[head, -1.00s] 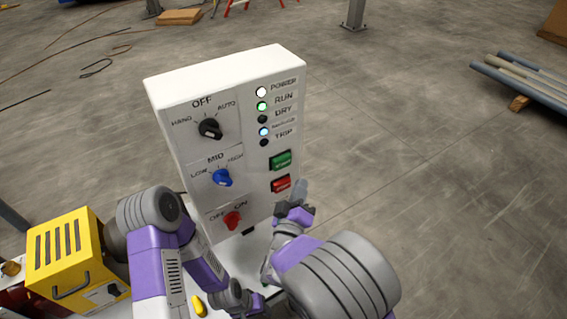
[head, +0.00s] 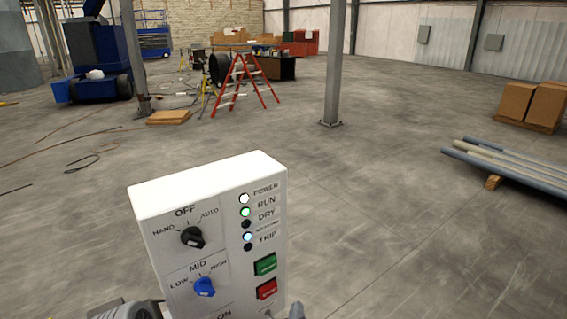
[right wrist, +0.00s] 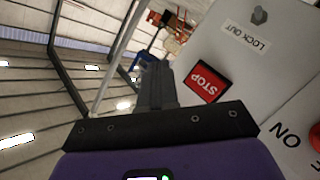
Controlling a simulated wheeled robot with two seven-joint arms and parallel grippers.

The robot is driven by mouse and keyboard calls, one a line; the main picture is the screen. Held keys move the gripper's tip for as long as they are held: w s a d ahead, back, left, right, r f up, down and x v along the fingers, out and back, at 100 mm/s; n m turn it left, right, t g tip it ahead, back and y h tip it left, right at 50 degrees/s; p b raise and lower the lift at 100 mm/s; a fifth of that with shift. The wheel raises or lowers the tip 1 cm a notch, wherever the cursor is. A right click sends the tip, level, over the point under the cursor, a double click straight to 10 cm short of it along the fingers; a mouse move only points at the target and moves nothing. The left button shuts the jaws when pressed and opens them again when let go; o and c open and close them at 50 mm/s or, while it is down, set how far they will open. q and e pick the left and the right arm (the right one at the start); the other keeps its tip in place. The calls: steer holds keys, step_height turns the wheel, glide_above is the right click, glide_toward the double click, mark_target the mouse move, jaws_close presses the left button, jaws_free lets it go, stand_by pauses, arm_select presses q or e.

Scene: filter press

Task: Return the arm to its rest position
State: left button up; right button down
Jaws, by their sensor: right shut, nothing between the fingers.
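The white control panel (head: 205,215) stands upright at the bottom of the head view, its lower part cut off. It carries a black mode knob (head: 192,237), a blue speed knob (head: 204,287), a green button (head: 265,264) and a red stop button (head: 267,289). The power and run lamps and one blue-white lamp are lit. My right gripper (head: 296,311) shows only as a grey tip, right of and below the stop button. In the right wrist view its fingers (right wrist: 157,84) are together and empty, beside the red stop button (right wrist: 206,83). My left gripper is out of view.
A steel post (head: 333,70) stands beyond the panel. A red stepladder (head: 240,85) and a blue machine (head: 97,60) stand far back. The floor right of the panel is clear.

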steer(key=s+d+f+m+g+y, duration=0.1)
steer(key=s+d+f+m+g, duration=0.2)
steer(key=f, duration=0.7)
steer(key=s+d+f+m+g+y, duration=0.1)
steer(key=s+d+f+g, duration=0.3)
steer(key=f, duration=0.6)
steer(key=s+f+m+g+y, duration=0.2)
steer(key=s+f+g, duration=0.2)
steer(key=s, duration=0.3)
steer(key=s+f+m+g+y, duration=0.2)
steer(key=s+f+m+g, duration=0.1)
steer(key=s, duration=0.5)
steer(key=shift+s+a+f+m+g+b, duration=0.2)
steer(key=shift+f+m+g+b, duration=0.15)
steer(key=shift+f+g, duration=0.4)
steer(key=shift+w+f+t, duration=0.1)
steer(key=shift+t, duration=0.15)
